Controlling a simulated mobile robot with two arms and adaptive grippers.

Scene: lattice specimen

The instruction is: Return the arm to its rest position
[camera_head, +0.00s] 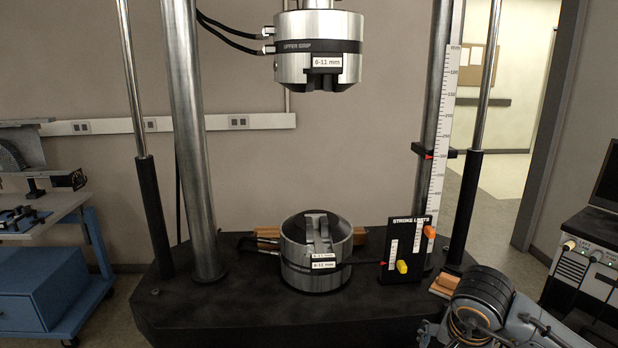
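Part of my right arm shows at the lower right corner, with a black ribbed section and grey links, low beside the right front of the test machine's base. What seems to be part of my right gripper (428,332) shows at its left end, cut by the lower edge; its fingers cannot be made out. My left arm and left gripper are not in view. The upper grip (299,70) hangs from above. The lower grip (316,276) stands on the black base (230,311), its jaws pointing up. No specimen is visible between them.
Two steel columns (190,130) and thinner rods flank the grips. A black panel (405,250) with a yellow and an orange knob stands right of the lower grip. Wooden blocks (460,283) lie near my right arm. A blue cart (45,280) is left, a control cabinet (585,262) right.

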